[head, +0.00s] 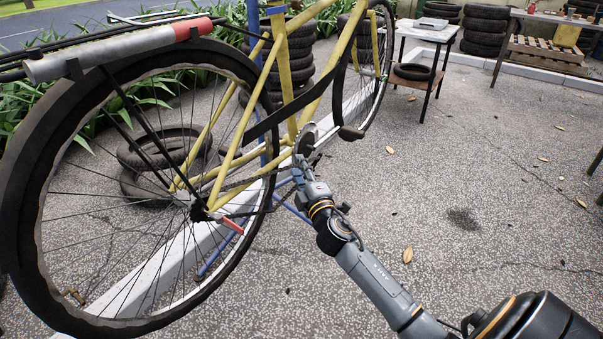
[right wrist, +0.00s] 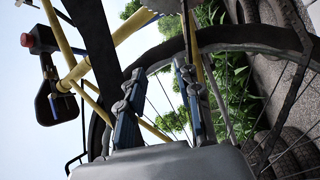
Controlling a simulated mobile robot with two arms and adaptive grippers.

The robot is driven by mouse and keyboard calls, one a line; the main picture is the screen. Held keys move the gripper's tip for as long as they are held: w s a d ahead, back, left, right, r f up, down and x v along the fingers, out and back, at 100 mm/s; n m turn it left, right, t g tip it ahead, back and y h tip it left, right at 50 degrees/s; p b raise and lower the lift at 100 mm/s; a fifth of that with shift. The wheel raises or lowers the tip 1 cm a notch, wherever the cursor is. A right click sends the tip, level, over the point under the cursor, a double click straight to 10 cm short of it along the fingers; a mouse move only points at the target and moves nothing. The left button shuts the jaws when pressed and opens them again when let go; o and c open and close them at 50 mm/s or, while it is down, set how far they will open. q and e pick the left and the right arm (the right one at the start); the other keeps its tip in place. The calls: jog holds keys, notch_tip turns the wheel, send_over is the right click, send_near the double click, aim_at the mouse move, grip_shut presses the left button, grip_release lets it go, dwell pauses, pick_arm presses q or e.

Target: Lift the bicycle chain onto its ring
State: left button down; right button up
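A yellow bicycle (head: 290,90) stands with its rear wheel (head: 32,215) large at the left. The dark chain ring (head: 305,142) is at the crank, low on the frame. A thin dark line, apparently the chain (head: 243,186), runs between the rear hub and the ring; I cannot tell how it sits on the ring. My right gripper (head: 301,164) is just below and in front of the ring. In the right wrist view its two fingers (right wrist: 160,76) stand apart, with no chain clearly visible between them. My left gripper is not in view.
Stacked tyres (head: 485,30) and a small table (head: 428,31) stand at the back right. More tyres (head: 165,150) lie behind the rear wheel. A white kerb (head: 362,97) runs behind the bicycle. The speckled ground at the right is mostly clear.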

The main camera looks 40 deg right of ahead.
jog(key=shift+s+a, duration=0.2)
jog(key=shift+s, duration=0.5)
jog(key=shift+f, duration=0.1)
